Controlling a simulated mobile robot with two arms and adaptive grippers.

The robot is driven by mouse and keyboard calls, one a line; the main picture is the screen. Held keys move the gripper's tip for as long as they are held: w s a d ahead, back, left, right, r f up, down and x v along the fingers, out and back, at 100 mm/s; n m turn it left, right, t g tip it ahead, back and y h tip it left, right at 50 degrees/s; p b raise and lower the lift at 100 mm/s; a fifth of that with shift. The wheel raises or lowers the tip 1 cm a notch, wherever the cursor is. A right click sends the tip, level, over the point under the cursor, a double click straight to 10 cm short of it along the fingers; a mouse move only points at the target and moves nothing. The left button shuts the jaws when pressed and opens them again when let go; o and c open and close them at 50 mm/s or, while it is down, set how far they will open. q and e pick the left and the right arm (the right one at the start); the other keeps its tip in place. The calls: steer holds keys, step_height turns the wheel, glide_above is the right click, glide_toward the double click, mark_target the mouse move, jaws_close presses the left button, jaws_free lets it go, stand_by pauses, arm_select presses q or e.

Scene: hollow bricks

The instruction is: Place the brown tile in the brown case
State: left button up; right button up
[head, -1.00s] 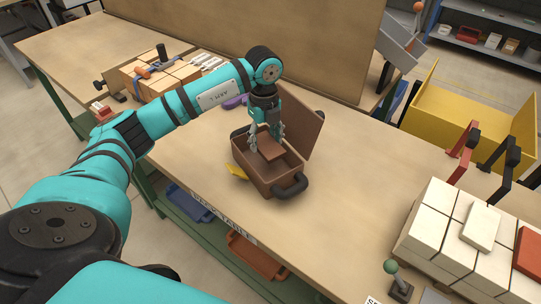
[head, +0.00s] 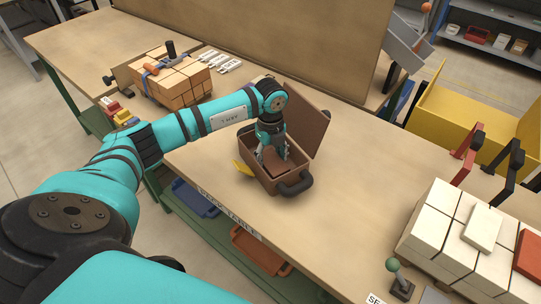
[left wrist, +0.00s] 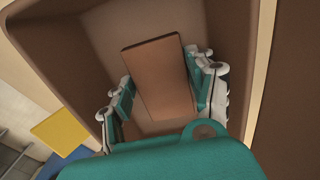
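The brown case (head: 262,179) stands on the table with its lid (head: 306,122) open toward the back and its dark handle (head: 295,185) at the front right. My left gripper (head: 273,158) reaches down into the case from above. In the left wrist view the brown tile (left wrist: 160,75) lies between the two fingers (left wrist: 163,92), which appear to press on its side edges. The case's inner walls (left wrist: 235,60) surround tile and fingers. Whether the tile touches the case floor cannot be told. My right gripper is not in view.
A yellow piece (head: 242,168) is at the case's left side. White bricks (head: 440,225) stand at the right, orange bricks (head: 178,82) at the back left. A tall brown panel (head: 300,40) stands behind. The table in front of the case is clear.

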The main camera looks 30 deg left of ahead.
mark_target(271, 159)
arm_select(q)
steer(key=shift+o, duration=0.3)
steer(key=shift+r, duration=0.2)
step_height(271, 159, up, 12)
steer(key=b, duration=0.2)
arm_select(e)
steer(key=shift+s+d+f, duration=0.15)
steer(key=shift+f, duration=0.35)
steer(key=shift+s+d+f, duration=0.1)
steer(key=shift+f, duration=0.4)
